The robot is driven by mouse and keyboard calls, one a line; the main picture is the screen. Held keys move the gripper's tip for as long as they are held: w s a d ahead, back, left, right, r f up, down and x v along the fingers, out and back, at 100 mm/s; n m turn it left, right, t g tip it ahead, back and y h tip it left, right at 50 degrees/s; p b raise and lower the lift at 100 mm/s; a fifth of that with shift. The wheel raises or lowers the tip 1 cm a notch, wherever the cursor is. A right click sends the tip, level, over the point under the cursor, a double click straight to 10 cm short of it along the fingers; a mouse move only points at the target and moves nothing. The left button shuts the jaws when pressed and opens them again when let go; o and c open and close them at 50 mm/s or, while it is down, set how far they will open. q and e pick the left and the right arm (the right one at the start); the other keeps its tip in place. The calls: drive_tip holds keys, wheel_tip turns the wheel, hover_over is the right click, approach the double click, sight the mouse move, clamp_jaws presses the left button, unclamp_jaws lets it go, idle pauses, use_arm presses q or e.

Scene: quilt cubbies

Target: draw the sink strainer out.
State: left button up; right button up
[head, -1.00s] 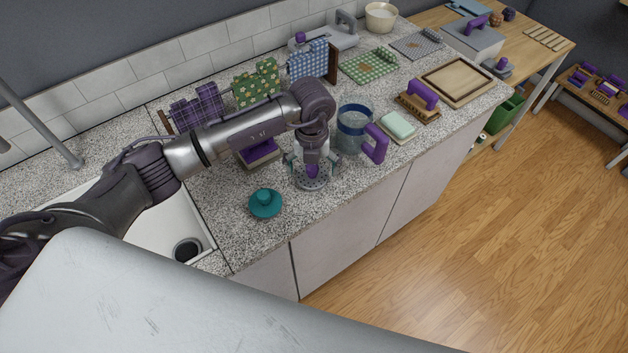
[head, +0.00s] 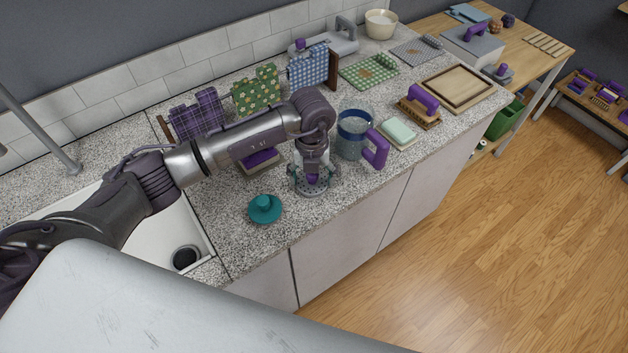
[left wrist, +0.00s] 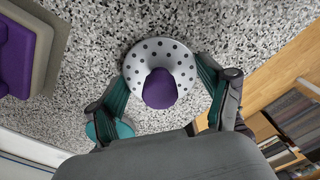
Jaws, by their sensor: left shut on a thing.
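The sink strainer (head: 313,190) is a grey disc with holes and a purple knob, on the speckled counter near its front edge. In the left wrist view the strainer (left wrist: 160,55) shows almost whole, its purple knob facing the camera. My left gripper (head: 314,180) is over it, pointing down, with its teal-padded fingers on either side of the disc. The left gripper (left wrist: 166,82) is shut on the strainer. I cannot tell whether the disc is clear of the counter. My right gripper is not in view.
A teal plug (head: 264,209) lies just left of the strainer. A clear pitcher (head: 352,140) with a purple handle stands close behind on the right. A purple-topped block (head: 259,163) is behind on the left. The white sink (head: 196,232) is further left.

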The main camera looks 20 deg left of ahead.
use_arm(q)
drive_tip(key=shift+r+p, duration=0.5)
drive_tip(key=shift+r, duration=0.2)
idle(0.5)
drive_tip(key=shift+r+p, duration=1.25)
drive_tip(key=shift+r, duration=0.65)
